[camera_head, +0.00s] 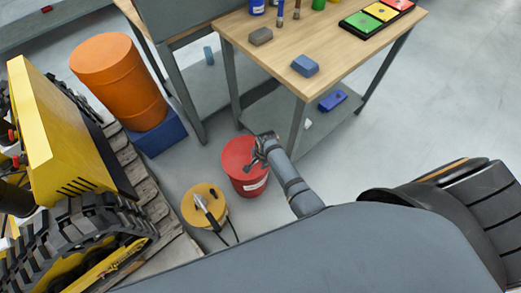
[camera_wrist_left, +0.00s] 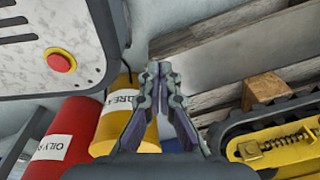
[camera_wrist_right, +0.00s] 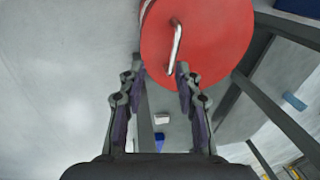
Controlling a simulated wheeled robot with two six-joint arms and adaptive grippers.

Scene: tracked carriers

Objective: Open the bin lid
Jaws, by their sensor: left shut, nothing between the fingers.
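The red bin (camera_head: 240,178) stands on the floor beside the workbench, its round lid (camera_wrist_right: 215,50) flat on top. A pale metal bar handle (camera_wrist_right: 175,47) sits on the lid. My right gripper (camera_head: 254,160) is over the lid in the head view. In the right wrist view my right gripper (camera_wrist_right: 161,70) is open, with the near end of the handle close to its right fingertip; I cannot tell if they touch. The red bin, with an oily-rags label, also shows in the left wrist view (camera_wrist_left: 75,125). My left gripper (camera_wrist_left: 160,68) is shut and empty, away from the lid.
A yellow drum (camera_head: 188,211) with a dark and silver tool on it stands left of the red bin. A workbench (camera_head: 345,35) is behind, its leg close to the bin. A yellow tracked machine (camera_head: 65,130) and an orange barrel (camera_head: 118,80) stand at left. Open floor lies right.

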